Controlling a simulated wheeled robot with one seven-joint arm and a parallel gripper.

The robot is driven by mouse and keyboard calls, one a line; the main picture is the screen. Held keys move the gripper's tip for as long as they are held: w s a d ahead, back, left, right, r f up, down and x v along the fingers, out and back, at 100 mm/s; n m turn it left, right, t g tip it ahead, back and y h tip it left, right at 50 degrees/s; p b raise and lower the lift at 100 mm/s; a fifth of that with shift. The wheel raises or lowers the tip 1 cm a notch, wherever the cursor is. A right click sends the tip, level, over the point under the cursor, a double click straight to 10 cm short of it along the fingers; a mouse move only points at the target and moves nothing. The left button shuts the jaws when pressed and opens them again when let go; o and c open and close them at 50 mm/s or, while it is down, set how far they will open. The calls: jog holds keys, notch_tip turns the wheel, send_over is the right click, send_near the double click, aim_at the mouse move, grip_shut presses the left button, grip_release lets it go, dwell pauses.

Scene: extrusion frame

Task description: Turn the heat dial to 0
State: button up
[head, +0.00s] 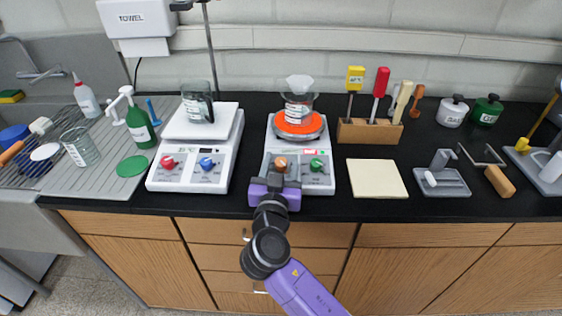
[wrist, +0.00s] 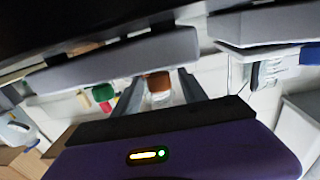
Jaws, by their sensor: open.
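The right hotplate (head: 330,150) has a red-orange top plate (head: 299,126) with a beaker (head: 299,105) on it. Its front panel has an orange dial (head: 281,164) at left and a green dial (head: 316,164) at right. The dial labels and pointer settings are too small to read. My gripper (head: 281,176) is open at the front of this panel, at the orange dial. In the wrist view the orange dial (wrist: 158,82) shows between the two apart fingers; I cannot tell whether they touch it. The green dial (wrist: 103,92) is left of them there.
A left hotplate (head: 190,176) with red (head: 167,162) and blue (head: 206,163) dials holds another beaker (head: 196,103). A tool block (head: 368,133) and a cream pad (head: 376,178) stand to the right. The black counter front edge lies below my gripper.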

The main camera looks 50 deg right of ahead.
grip_shut()
jog(key=shift+n+t, duration=0.3)
jog(key=shift+s+d+n+t+y, duration=0.1)
jog(key=shift+n+t+y, duration=0.8)
jog(key=shift+r+n+t+y+p, duration=0.2)
jog(key=shift+n+t+y+p, duration=0.7)
jog(key=shift+p, duration=0.15)
jog(key=n+t+y+p, duration=0.1)
jog(key=n+y+p, duration=0.1)
jog(key=p, duration=0.1)
jog(key=shift+r, duration=0.15)
jog(key=n+t+y+p, duration=0.1)
jog(key=y+p, duration=0.1)
jog(key=p, duration=0.2)
jog(key=shift+n, duration=0.4)
jog(key=shift+f+n+t+y+p, duration=0.3)
jog(key=shift+n+y+p, duration=0.35)
jog(key=shift+y, duration=0.15)
jog(key=shift+n+y+p, duration=0.35)
jog(key=shift+n+y, duration=0.2)
jog(key=shift+y, duration=0.25)
